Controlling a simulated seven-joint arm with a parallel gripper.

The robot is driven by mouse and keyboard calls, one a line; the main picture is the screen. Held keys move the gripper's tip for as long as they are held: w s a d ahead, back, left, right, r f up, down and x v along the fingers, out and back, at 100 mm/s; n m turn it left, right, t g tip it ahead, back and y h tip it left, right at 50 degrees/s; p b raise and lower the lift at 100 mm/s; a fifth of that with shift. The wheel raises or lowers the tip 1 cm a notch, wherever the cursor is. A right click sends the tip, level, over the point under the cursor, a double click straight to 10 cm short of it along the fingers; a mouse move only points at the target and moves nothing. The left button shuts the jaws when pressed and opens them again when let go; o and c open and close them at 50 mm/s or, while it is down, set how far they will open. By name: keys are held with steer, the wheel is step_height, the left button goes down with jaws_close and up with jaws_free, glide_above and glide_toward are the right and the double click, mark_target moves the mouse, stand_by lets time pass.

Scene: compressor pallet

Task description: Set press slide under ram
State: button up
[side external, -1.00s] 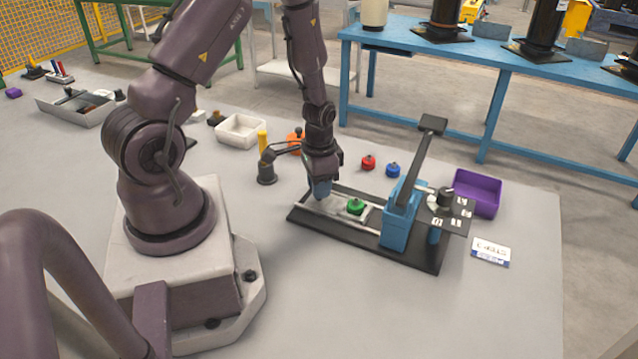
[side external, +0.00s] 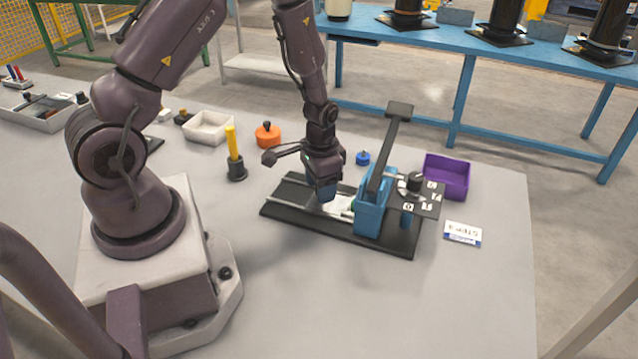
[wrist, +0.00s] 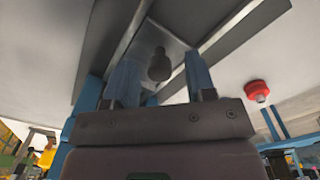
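The press stands on a black base with rails (side external: 285,205); its blue body (side external: 372,205) carries a tall lever arm (side external: 390,155). The pale metal press slide (side external: 339,207) lies on the rails, its right end close to the blue body. My gripper (side external: 326,193) points down over the slide, just left of the press body. In the wrist view, the blue fingers of my gripper (wrist: 158,82) stand apart, with a dark rounded knob (wrist: 160,65) showing between them and gaps on both sides. Fingertip contact with the slide is hidden in the side view.
A purple bin (side external: 447,178) and a white label card (side external: 463,234) lie right of the press. Behind it are a blue knobbed part (side external: 363,158) and an orange one (side external: 267,135). A yellow post (side external: 233,150) stands left. A red part (wrist: 257,91) shows in the wrist view.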

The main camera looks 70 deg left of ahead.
step_height(320, 180, up, 13)
stand_by(0.7)
step_height(320, 180, down, 13)
steer(key=m, duration=0.7)
steer(key=shift+f, duration=0.1)
stand_by(0.4)
